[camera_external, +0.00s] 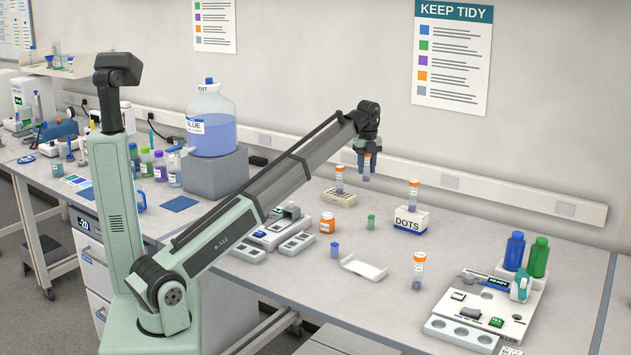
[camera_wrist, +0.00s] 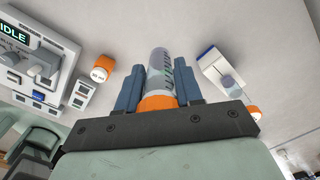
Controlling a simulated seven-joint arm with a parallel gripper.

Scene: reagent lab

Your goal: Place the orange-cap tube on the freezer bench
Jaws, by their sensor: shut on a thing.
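My gripper (camera_external: 368,158) is shut on an orange-cap tube (camera_external: 366,172) and holds it upright above the main bench, near the back wall. In the wrist view the tube (camera_wrist: 160,65) sits between the blue fingers (camera_wrist: 158,88), its orange cap (camera_wrist: 158,102) nearest the palm.
A large blue carboy (camera_external: 212,125) stands on a grey block (camera_external: 215,174) between the arm and the wall. The white DOTS box (camera_external: 411,222), orange jar (camera_external: 327,222), white tray (camera_external: 363,267) and a station with blue and green bottles (camera_external: 538,258) occupy the bench.

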